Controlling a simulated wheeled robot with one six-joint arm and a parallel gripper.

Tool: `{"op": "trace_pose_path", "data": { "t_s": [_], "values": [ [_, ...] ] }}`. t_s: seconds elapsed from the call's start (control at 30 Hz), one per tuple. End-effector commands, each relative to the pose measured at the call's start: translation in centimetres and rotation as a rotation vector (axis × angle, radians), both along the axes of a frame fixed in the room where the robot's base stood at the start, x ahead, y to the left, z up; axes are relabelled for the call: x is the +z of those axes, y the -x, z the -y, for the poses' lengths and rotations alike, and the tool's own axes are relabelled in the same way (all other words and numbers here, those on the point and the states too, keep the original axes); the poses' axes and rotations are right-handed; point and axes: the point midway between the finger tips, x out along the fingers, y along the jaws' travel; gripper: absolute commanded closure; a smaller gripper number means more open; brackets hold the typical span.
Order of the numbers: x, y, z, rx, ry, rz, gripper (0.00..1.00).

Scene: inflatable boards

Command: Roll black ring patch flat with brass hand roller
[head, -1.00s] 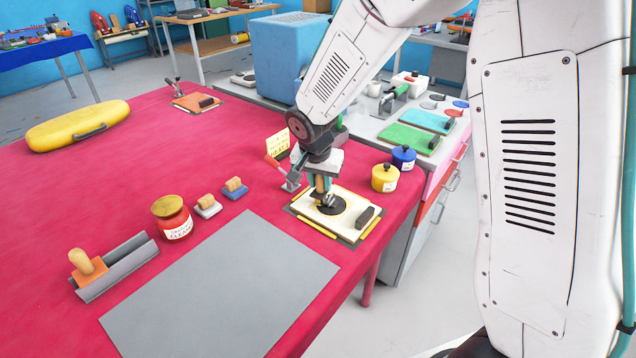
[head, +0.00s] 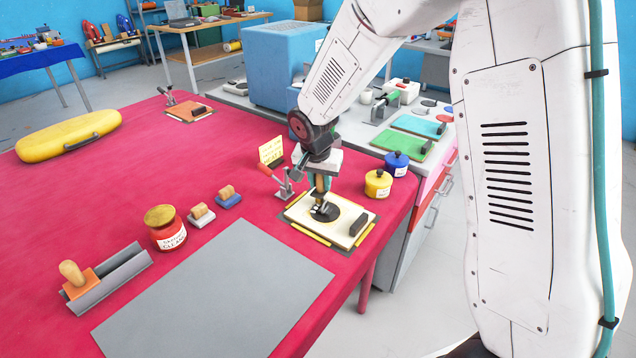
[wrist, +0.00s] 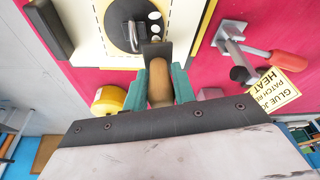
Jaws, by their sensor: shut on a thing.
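My gripper (wrist: 161,86) is shut on the wooden handle of the hand roller (wrist: 159,88). In the head view my gripper (head: 320,184) is above the cream board, with the roller's metal end (head: 321,208) low over the black ring patch (head: 333,216). The patch is a dark disc on the board; it also shows at the top of the wrist view (wrist: 121,35), with pale spots and a metal piece over it. A dark end of the roller hides part of the patch's edge. I cannot tell whether the roller touches the patch.
The cream board (head: 306,212) has yellow edge strips and a dark block (head: 359,224). A red-handled clamp (head: 285,186) and a yellow sign (head: 271,150) stand close on the left. Yellow (head: 378,184) and blue (head: 397,163) pots stand right. A grey sheet (head: 215,295) lies in front.

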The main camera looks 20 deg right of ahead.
Motion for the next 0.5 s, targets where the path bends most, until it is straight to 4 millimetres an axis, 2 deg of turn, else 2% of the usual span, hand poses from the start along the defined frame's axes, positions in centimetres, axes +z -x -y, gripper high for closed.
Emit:
{"op": "trace_pose_path", "data": {
  "t_s": [0.5],
  "values": [
    [0.0,1.3,-1.2,0.001,0.001,-0.002,0.92]
  ]
}}
